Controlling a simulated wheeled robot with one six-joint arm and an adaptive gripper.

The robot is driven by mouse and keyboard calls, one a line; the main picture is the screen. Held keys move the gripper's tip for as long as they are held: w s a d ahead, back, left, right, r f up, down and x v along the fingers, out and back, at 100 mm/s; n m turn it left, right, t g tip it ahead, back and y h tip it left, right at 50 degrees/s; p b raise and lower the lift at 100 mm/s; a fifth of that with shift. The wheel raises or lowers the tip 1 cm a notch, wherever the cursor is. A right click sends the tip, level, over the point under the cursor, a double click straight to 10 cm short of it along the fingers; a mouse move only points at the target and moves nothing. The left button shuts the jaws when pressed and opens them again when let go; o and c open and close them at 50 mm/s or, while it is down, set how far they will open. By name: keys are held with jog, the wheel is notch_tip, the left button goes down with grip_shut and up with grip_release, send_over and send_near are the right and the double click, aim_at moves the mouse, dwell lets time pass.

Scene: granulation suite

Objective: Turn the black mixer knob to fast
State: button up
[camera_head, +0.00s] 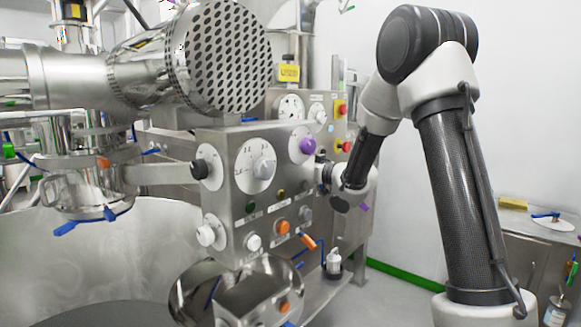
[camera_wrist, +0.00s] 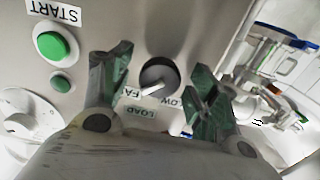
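The black knob (camera_wrist: 160,76) is on a metal panel in the wrist view, with a white pointer aimed down and left, toward a label reading "FA". A label ending in "LOW" is at its lower right and a "LOAD" label is below. My gripper (camera_wrist: 160,62) is open, with one green-grey finger on each side of the knob and gaps visible between. The fingers partly cover the two speed labels. In the head view my gripper (camera_head: 323,173) is at the right edge of the metal control box; I cannot make out this knob there.
A green button (camera_wrist: 54,45) labelled START and a white dial (camera_wrist: 27,120) are left of the knob. The control box (camera_head: 228,205) carries several knobs and buttons, including a purple knob (camera_head: 307,146). A side bench (camera_head: 535,240) stands at right.

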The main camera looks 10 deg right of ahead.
jog(key=v, duration=1.2)
